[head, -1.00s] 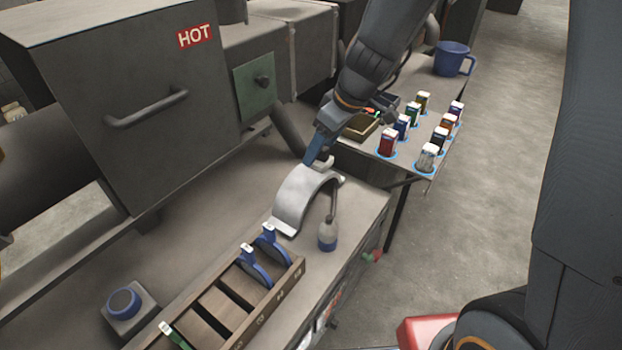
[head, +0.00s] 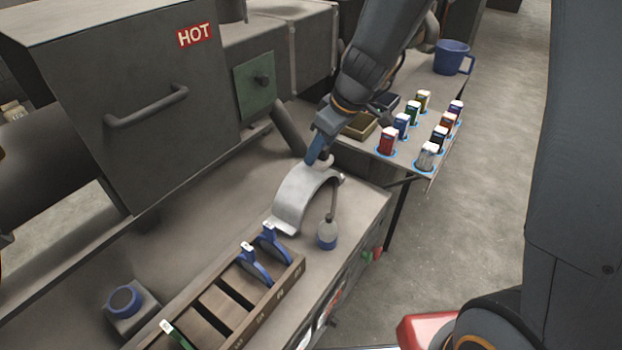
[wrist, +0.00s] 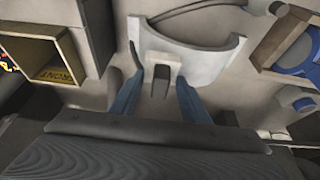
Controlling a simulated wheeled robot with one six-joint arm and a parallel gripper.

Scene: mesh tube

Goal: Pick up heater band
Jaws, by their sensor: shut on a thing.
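The heater band (head: 295,203) is a light grey half-ring with flared ends. It stands arched on the bench top in the head view, with a grey lead at its right side. In the wrist view the band (wrist: 190,62) spans the top middle, with a small block-shaped lug (wrist: 161,78) pointing toward me. My gripper (head: 318,152) is at the band's upper far side, with blue fingers. In the wrist view the fingers of my gripper (wrist: 158,95) lie on either side of the lug and are shut on it. The exact contact is partly hidden.
A wooden rack (head: 290,278) with blue clamps is in front. The HOT box (head: 130,110) rises at left. A side table (head: 408,160) holds several coloured cartridges and a blue mug (head: 452,58).

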